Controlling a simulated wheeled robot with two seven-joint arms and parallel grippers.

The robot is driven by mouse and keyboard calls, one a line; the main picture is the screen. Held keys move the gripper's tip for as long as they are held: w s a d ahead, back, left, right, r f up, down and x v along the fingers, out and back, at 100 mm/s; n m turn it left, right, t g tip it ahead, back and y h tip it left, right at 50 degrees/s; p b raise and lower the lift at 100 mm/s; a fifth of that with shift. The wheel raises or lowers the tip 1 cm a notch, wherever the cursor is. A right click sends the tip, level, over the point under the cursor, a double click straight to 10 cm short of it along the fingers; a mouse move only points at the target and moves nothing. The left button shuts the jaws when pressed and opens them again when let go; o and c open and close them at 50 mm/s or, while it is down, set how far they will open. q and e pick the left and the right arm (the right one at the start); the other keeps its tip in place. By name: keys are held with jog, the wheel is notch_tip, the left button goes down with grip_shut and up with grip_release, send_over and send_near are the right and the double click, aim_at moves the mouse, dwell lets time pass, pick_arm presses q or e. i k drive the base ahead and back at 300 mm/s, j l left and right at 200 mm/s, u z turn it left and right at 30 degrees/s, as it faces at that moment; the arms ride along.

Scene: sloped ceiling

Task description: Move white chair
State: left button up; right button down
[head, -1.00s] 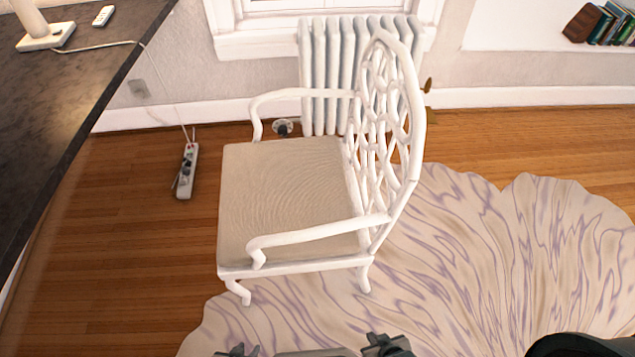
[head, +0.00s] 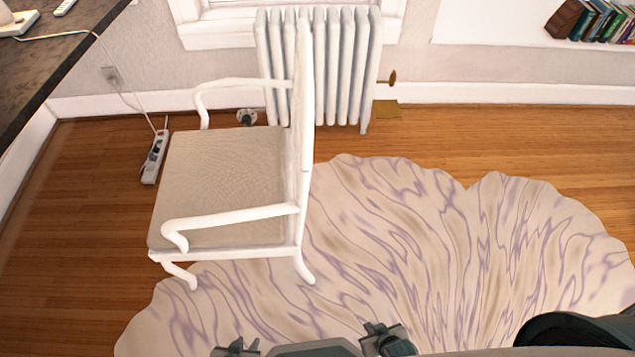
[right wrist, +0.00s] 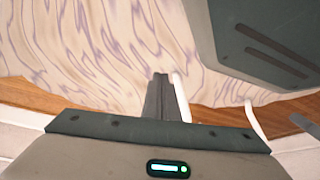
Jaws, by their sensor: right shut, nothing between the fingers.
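The white chair (head: 222,190) stands left of centre in the head view, upright and facing left. It has a beige padded seat, curved arms and a tall back, now seen almost edge-on. Its near legs stand at the rug's left edge. My right gripper (right wrist: 160,78) is in the right wrist view, shut and empty. Thin white bars show beside and beyond its fingers; they look like chair parts, and I cannot tell their distance.
A patterned rug (head: 430,240) covers the floor in front and to the right. A white radiator (head: 345,70) stands behind the chair. A power strip (head: 155,157) lies left of it, near a dark desk (head: 45,65). Wood floor is bare at right.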

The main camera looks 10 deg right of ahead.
aim_at(237, 192)
jog(key=l+u, duration=0.25)
jog(key=l, duration=0.65)
jog(key=l+u, duration=0.25)
jog(key=l, duration=0.65)
jog(key=i+l+u, duration=0.15)
jog(key=l, duration=0.2)
jog(key=i+l+u, duration=0.15)
jog(key=l, duration=0.25)
jog(key=i+l+u, duration=0.15)
jog(key=l, duration=0.2)
jog(key=i+l+u, duration=0.15)
jog(key=i+l, duration=0.3)
